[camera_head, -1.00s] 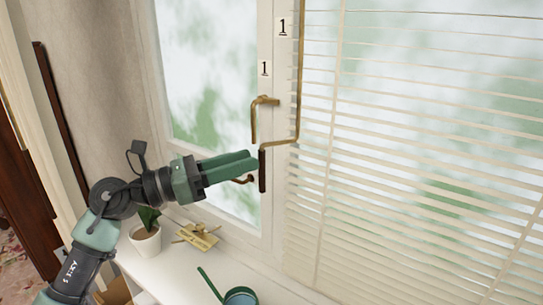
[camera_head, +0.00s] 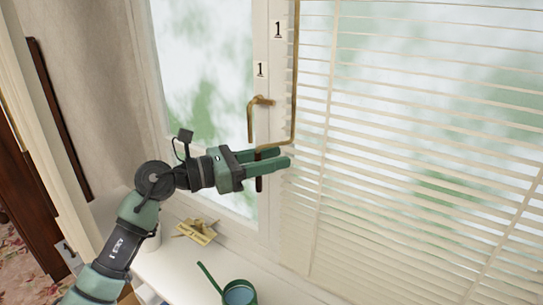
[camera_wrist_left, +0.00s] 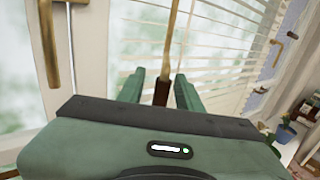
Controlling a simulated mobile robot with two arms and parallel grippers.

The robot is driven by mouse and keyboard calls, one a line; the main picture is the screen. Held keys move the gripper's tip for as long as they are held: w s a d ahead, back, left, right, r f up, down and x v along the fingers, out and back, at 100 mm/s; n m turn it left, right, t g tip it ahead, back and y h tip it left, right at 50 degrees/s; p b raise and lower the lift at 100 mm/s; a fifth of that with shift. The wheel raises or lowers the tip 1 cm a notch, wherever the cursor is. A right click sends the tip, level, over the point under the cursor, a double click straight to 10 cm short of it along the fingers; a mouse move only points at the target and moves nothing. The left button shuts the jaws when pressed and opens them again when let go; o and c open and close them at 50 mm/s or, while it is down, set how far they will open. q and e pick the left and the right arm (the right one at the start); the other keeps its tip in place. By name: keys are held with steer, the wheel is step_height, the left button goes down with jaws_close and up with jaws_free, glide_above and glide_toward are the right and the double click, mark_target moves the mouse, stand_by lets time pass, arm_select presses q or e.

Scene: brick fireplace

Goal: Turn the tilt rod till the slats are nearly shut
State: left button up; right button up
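The tilt rod (camera_head: 294,80) is a thin brass crank hanging at the left edge of the white blind. It bends left near its lower end and ends in a dark brown grip (camera_head: 259,184). The blind's slats (camera_head: 430,125) stand partly open, with bright green and white outside showing between them. My left gripper (camera_head: 283,157) is open, with its green fingers on both sides of the grip. In the left wrist view the grip (camera_wrist_left: 162,92) stands between the fingertips (camera_wrist_left: 160,90), with a gap visible on each side. My right gripper is not in view.
A brass window handle (camera_head: 251,118) is close above my left gripper.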

arm_select(q)
steer(key=shift+c, duration=0.3)
jaws_close()
stand_by(1.1)
